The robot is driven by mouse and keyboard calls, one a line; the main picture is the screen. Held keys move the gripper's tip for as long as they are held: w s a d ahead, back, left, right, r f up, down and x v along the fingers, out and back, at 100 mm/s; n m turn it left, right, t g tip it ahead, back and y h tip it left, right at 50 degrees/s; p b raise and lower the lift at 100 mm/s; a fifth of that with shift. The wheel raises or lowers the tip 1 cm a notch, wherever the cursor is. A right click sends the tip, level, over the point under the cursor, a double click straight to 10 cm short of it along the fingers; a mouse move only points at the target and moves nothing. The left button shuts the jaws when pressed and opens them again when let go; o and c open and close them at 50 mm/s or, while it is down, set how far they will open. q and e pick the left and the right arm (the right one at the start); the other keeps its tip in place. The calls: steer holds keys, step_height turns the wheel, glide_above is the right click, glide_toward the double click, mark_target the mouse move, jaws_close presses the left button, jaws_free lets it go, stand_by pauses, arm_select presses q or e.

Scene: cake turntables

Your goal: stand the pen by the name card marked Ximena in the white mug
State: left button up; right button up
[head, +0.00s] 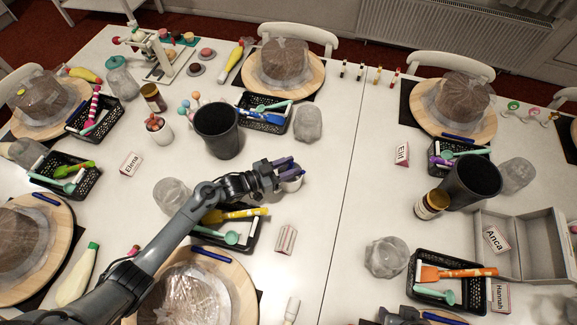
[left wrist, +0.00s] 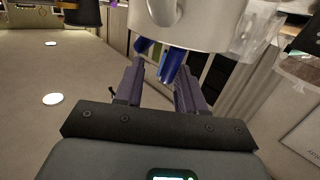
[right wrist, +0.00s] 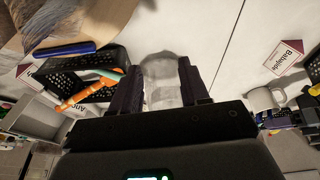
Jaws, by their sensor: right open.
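The white mug (head: 291,184) stands on the table right under my left gripper (head: 290,166); its wall and handle show large in the left wrist view (left wrist: 200,35). Two blue pen ends (left wrist: 170,65) stick out past the mug's rim, in the space between my left fingers. Those fingers (left wrist: 157,88) are apart, one on each side, with a gap around the pen. My right gripper (right wrist: 160,85) is open, with a clear cup (right wrist: 160,78) beyond its fingers. No card reads Ximena; the card (head: 286,239) in front of my left gripper is unreadable.
Blue pens lie by the cakes, one (head: 210,254) at the near left and one (head: 459,138) at the far right. A black bin (head: 217,131) stands behind the mug. A black basket (head: 237,244) lies left of the unreadable card. Table right of the mug is clear.

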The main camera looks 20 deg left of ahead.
arm_select(q)
steer(key=shift+o, duration=0.2)
steer(key=s+d+r+p, duration=0.1)
steer(key=s+d+r, duration=0.2)
steer(key=d+r, duration=0.8)
steer(key=shift+d+p, duration=0.15)
steer(key=shift+p, duration=0.2)
stand_by(0.8)
